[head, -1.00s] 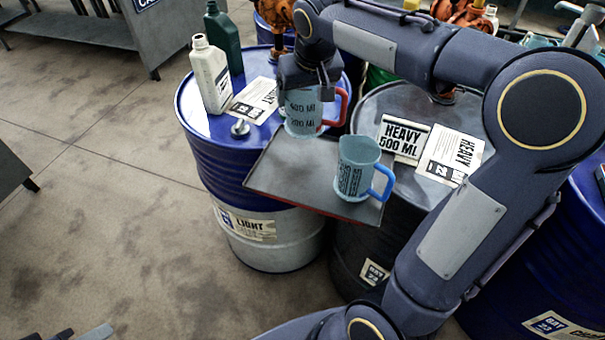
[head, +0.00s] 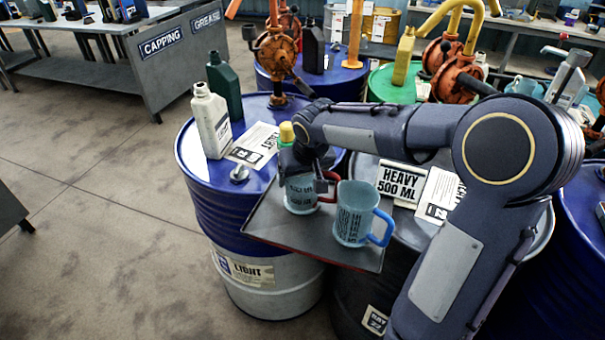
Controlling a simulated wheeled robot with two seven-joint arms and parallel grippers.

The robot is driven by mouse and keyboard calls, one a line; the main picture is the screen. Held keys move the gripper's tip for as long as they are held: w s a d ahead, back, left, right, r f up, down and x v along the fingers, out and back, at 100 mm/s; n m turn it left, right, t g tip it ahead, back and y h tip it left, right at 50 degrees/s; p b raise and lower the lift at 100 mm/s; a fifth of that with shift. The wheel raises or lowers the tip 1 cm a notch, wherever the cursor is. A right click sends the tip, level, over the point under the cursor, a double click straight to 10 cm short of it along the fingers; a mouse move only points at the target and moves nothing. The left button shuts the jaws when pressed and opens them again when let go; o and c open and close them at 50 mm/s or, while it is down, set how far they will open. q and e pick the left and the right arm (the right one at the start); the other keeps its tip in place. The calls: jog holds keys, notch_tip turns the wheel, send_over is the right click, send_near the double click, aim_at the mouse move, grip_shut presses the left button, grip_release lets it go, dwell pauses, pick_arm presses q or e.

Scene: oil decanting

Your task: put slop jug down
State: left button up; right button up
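A clear jug with a red handle (head: 299,196) is upright at the left part of the dark tray (head: 268,228), its base at or very near the tray surface. My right gripper (head: 312,178) is at the top of this jug and appears shut on it, with a dark finger beside the handle. The gripper hides the jug's rim and part of the handle. A second clear jug with a blue handle (head: 353,218) stands upright on the tray just to the right, close to the first. My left gripper is not in view.
A blue drum (head: 215,200) beside the tray carries a pale bottle (head: 211,122), a dark green bottle (head: 226,88) and a label sheet. A yellow-capped bottle (head: 287,133) shows behind my gripper. A "HEAVY 500 ML" card (head: 401,183) lies at the right.

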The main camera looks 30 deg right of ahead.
jog(key=shift+f, duration=0.1)
jog(key=o, duration=1.2)
jog(key=shift+r, duration=0.3)
jog(key=v, duration=1.1)
jog(key=shift+s+r, duration=0.15)
jog(key=shift+r, duration=0.2)
jog(key=shift+a, duration=0.1)
